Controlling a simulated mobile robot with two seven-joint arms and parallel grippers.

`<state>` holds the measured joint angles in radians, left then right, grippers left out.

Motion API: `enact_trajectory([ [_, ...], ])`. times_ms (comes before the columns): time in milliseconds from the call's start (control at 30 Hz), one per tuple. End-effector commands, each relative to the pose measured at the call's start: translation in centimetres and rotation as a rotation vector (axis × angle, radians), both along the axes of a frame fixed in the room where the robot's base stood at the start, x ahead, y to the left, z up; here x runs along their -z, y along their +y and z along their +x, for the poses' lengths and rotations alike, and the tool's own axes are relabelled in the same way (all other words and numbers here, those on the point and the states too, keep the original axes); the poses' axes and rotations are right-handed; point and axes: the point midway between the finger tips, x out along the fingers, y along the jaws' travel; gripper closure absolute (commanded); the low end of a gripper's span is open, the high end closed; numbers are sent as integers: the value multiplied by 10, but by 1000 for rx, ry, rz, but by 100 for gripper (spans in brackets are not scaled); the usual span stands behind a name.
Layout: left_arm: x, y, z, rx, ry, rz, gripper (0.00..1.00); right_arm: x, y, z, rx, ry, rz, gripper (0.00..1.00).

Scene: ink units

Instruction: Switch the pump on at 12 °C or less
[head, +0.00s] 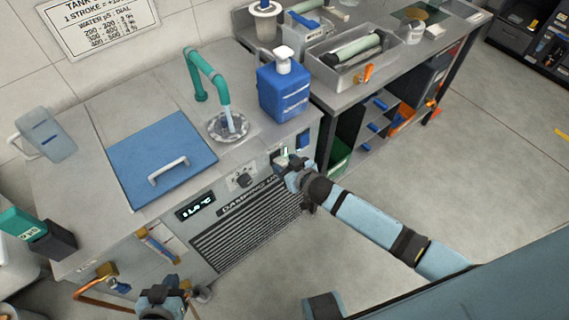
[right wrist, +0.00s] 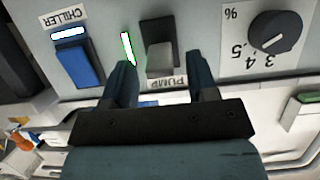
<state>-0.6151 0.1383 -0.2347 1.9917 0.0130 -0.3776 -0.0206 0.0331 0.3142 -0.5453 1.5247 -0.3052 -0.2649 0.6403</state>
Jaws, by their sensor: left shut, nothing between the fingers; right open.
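The pump switch is a grey rocker (right wrist: 160,60) on the pale front panel, above the upside-down PUMP label in the right wrist view. A bright strip with green edges (right wrist: 127,48) is beside it. My right gripper (right wrist: 163,76) is open, its fingers on either side of the rocker; contact is unclear. In the head view this gripper (head: 288,162) hides most of the switch. The temperature display (head: 195,207) is lit on the panel, but its digits are too small to read surely. My left gripper (head: 172,285) is shut and empty at the bottom.
The blue chiller switch (right wrist: 80,62) and a black dial (right wrist: 275,38) flank the pump switch. A green tap (head: 208,72) runs above the drain; a blue bottle (head: 284,88) and blue lid (head: 160,160) are on top. Floor at right is clear.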

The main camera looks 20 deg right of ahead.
Motion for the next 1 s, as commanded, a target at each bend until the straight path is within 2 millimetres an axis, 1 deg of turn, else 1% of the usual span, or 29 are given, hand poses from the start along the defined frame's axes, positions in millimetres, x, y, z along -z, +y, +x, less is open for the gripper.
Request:
enact_trajectory([
  [100,1,1,0,1,2,1,100,3,3,6,0,0,-1,47],
  [367,1,1,0,0,1,2,100,3,3,7,-1,0,0,47],
  [400,0,1,0,0,0,1,100,3,3,7,0,0,0,49],
  [567,-1,1,1,0,-3,1,100,3,3,7,0,0,0,86],
  [600,-1,0,1,0,-3,1,100,3,3,7,0,0,0,95],
  [767,-6,0,1,1,-4,0,100,1,3,7,-1,5,-1,96],
  [900,-26,0,1,1,-3,1,100,-7,3,9,0,40,-15,96],
  [1000,-42,0,1,1,-3,1,100,-9,3,9,0,79,-29,96],
])
